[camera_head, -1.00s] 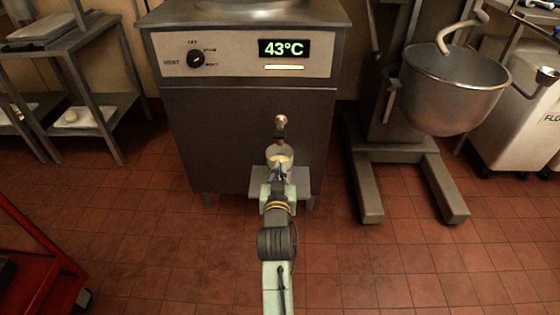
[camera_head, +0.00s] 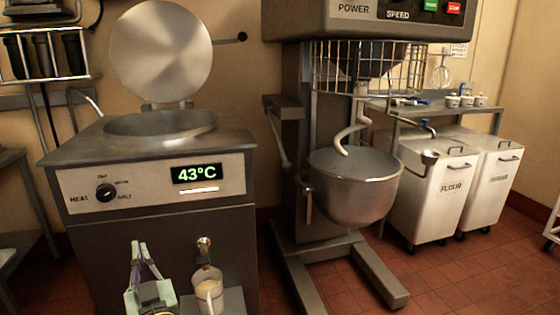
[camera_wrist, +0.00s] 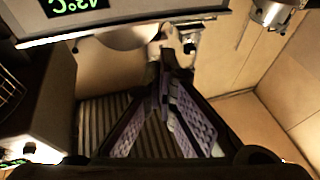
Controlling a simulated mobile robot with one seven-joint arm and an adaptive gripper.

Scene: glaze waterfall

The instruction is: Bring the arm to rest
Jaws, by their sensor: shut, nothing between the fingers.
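My gripper (camera_head: 142,250) is at the lower left of the head view, in front of the dark cabinet with the heated pan. Its fingers point up and are shut, with nothing held. In the wrist view the two purple-padded fingers (camera_wrist: 165,75) run together toward the tips. My gripper is apart from a clear jug (camera_head: 209,288), which stands to its right under the tap (camera_head: 204,246). The jug holds something pale. Most of my arm is below the picture.
The heated cabinet (camera_head: 145,185) reads 43°C, and its round lid (camera_head: 162,52) stands open. A floor mixer with a steel bowl (camera_head: 355,187) stands to the right. Flour bins (camera_head: 438,193) are farther right. Red tile floor (camera_head: 470,278) is clear at the lower right.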

